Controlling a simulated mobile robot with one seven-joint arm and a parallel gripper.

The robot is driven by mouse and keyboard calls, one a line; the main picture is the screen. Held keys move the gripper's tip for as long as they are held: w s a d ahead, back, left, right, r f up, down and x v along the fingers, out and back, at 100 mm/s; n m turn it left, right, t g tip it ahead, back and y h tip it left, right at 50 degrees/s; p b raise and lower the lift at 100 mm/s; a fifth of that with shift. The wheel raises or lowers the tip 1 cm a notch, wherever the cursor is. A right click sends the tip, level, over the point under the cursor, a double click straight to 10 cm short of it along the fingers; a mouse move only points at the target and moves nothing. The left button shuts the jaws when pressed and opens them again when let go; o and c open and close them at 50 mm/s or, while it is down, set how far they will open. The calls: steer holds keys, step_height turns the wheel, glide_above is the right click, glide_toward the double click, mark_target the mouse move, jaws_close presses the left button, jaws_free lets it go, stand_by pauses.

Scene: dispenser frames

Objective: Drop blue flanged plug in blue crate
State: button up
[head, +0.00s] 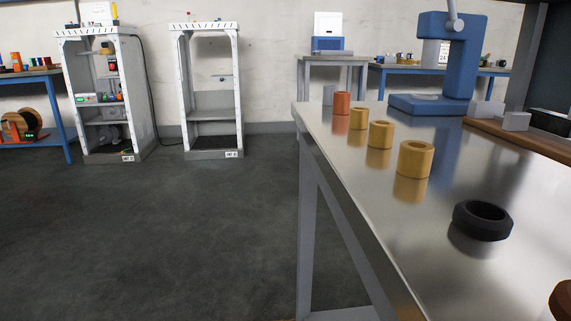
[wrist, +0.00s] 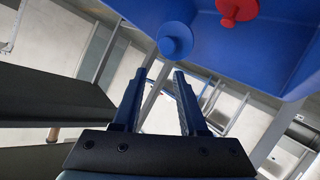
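In the wrist view, my gripper (wrist: 164,72) is open, with clear space between its two dark blue fingers. The blue flanged plug (wrist: 175,40), a round disc with a small knob, shows just beyond the fingertips and is not between them. The blue crate (wrist: 285,55) fills the upper right, and the plug overlaps its edge in the picture. I cannot tell whether the plug touches the crate or is in the air. A red flanged plug (wrist: 236,8) shows against the crate's inside. The head view shows neither my gripper, the blue plug nor the crate.
In the head view, a metal table (head: 440,235) carries a black ring (head: 482,233), several yellow cylinders (head: 415,171), an orange cylinder (head: 341,103) and a blue machine (head: 470,60). Two white frames (head: 238,90) stand at the back wall. The floor (head: 180,240) at left is clear.

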steer(key=shift+o, duration=0.9)
steer(key=p+v, duration=0.3)
steer(key=v, duration=1)
